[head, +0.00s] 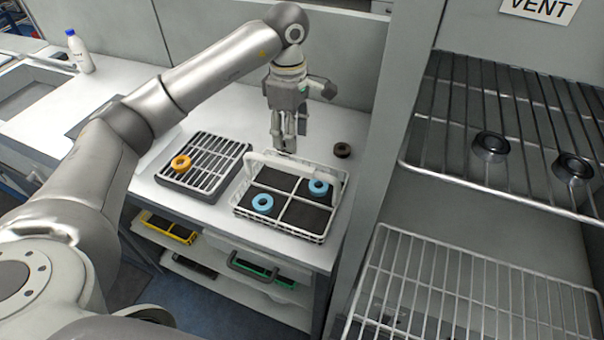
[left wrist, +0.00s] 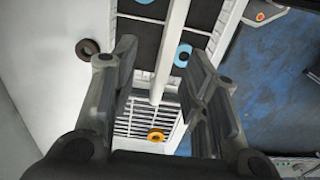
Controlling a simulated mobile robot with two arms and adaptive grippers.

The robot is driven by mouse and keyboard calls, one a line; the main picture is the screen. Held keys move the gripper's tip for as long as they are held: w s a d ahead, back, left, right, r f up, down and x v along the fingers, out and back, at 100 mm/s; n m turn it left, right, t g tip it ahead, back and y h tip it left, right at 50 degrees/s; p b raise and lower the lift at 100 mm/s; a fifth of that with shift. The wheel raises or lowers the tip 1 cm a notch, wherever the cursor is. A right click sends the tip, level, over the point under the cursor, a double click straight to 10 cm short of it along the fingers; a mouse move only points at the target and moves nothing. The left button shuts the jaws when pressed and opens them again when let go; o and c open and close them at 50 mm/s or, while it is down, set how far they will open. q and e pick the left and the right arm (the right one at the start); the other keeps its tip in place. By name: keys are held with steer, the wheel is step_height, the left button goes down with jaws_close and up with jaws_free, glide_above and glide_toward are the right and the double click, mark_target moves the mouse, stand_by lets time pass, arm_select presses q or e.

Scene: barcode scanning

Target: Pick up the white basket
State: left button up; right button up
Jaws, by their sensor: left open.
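The white basket (head: 280,232) stands on the white counter, with a flat bar handle (head: 300,166) across its top. Its dark compartments hold two blue rings, one at the front left (head: 262,203) and one at the back right (head: 318,187). My left gripper (head: 287,146) points down over the back of the basket, close to the handle. In the left wrist view the open fingers (left wrist: 160,62) stand on either side of the white handle (left wrist: 172,50), with gaps showing. I cannot tell whether the fingertips are level with it. My right gripper is not in view.
A grey slatted rack (head: 205,165) with an orange ring (head: 181,162) sits left of the basket. A dark ring (head: 342,150) lies on the counter behind it. A wire-shelf cabinet (head: 480,180) stands to the right. A white bottle (head: 79,52) is at the far left.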

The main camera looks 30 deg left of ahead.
mark_target(290, 163)
arm_select(q)
steer(key=f, duration=0.1)
steer(key=s+f+p, duration=0.1)
steer(key=f, duration=0.2)
steer(key=shift+s, duration=0.3)
steer(key=shift+w+f, duration=0.1)
steer(key=shift+f, duration=0.3)
step_height(290, 163, down, 2)
steer(key=p, duration=0.2)
steer(key=shift+d+f+p, duration=0.15)
steer(key=shift+p, duration=0.15)
step_height(290, 163, down, 2)
steer(key=shift+f+p, duration=0.15)
steer(key=shift+p, duration=0.25)
steer(key=shift+f, duration=0.4)
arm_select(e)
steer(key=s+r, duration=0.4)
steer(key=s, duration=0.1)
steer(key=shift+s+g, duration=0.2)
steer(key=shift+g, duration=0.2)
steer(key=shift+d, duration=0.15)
